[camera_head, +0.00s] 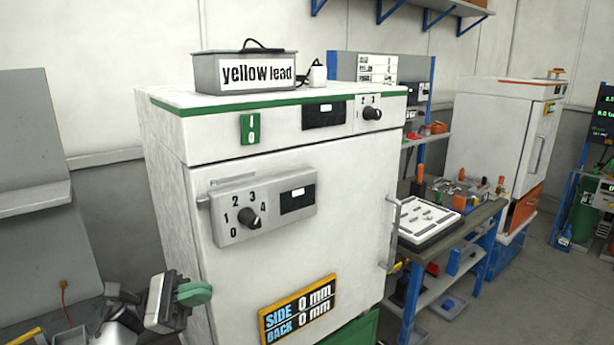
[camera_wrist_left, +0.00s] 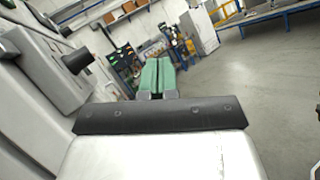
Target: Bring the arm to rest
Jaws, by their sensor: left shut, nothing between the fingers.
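My left gripper (camera_head: 194,293) is at the lower left of the head view, in front of the lower left side of the white cabinet (camera_head: 350,185). Its green fingers are together and empty. In the left wrist view the two green fingers (camera_wrist_left: 157,76) lie side by side, with the open room beyond them. The cabinet's dial panel (camera_head: 262,207) with a black knob (camera_head: 249,217) is up and to the right of the gripper. The black knob also shows at the left of the wrist view (camera_wrist_left: 77,61). My right gripper is in neither view.
A grey box labelled "yellow lead" (camera_head: 244,72) stands on the cabinet. A yellow-framed "SIDE / BACK 0 mm" sign (camera_head: 298,309) is low on its front. A blue-legged workbench (camera_head: 478,220) stands to the right, with a second white cabinet (camera_head: 498,134) behind it. Open floor (camera_head: 560,295) lies at right.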

